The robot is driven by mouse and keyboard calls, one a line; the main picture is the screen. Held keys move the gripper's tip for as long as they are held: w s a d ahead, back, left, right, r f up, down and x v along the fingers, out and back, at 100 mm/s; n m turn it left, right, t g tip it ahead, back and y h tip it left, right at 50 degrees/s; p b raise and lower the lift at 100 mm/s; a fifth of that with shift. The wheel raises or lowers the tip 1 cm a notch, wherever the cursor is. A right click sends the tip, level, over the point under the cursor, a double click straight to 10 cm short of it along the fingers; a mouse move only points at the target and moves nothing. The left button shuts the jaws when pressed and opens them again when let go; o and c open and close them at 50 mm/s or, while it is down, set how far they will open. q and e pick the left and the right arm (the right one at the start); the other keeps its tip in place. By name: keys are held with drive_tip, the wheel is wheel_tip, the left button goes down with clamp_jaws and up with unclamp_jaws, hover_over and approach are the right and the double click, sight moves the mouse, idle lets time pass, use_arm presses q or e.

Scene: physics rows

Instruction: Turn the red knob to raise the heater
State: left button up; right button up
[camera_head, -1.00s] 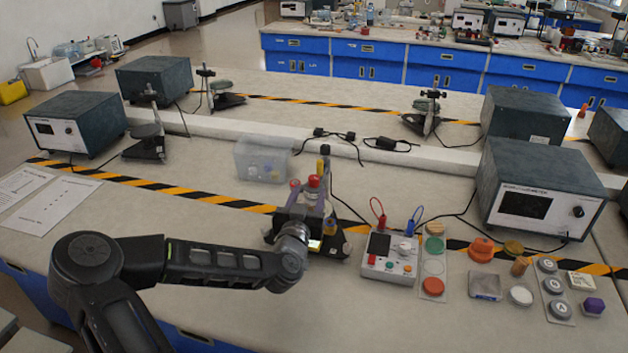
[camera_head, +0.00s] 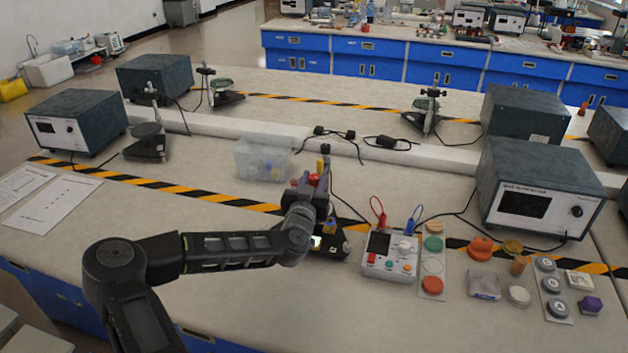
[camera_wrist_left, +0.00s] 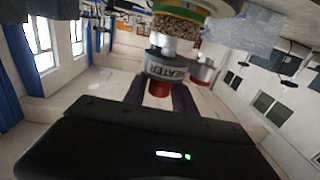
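The red knob (camera_head: 313,179) stands on top of a small dark apparatus near the middle of the bench. In the left wrist view the knob (camera_wrist_left: 158,88) sits against a grey cylinder (camera_wrist_left: 166,68) lettered HEATER. My left gripper (camera_head: 311,178) reaches the apparatus from the front and hides much of it. Its two fingers (camera_wrist_left: 160,94) are apart, one on each side of the red knob. Whether they touch it I cannot tell. The apparatus's dark base (camera_head: 338,251) shows below the gripper. My right gripper is out of view.
A white control box (camera_head: 390,262) with a screen and buttons stands just right of the apparatus. Colored discs and small weights lie farther right. A clear plastic bin (camera_head: 262,160) is behind to the left. The front bench surface is clear.

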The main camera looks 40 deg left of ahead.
use_arm(q)
clamp_jaws()
idle(0.4)
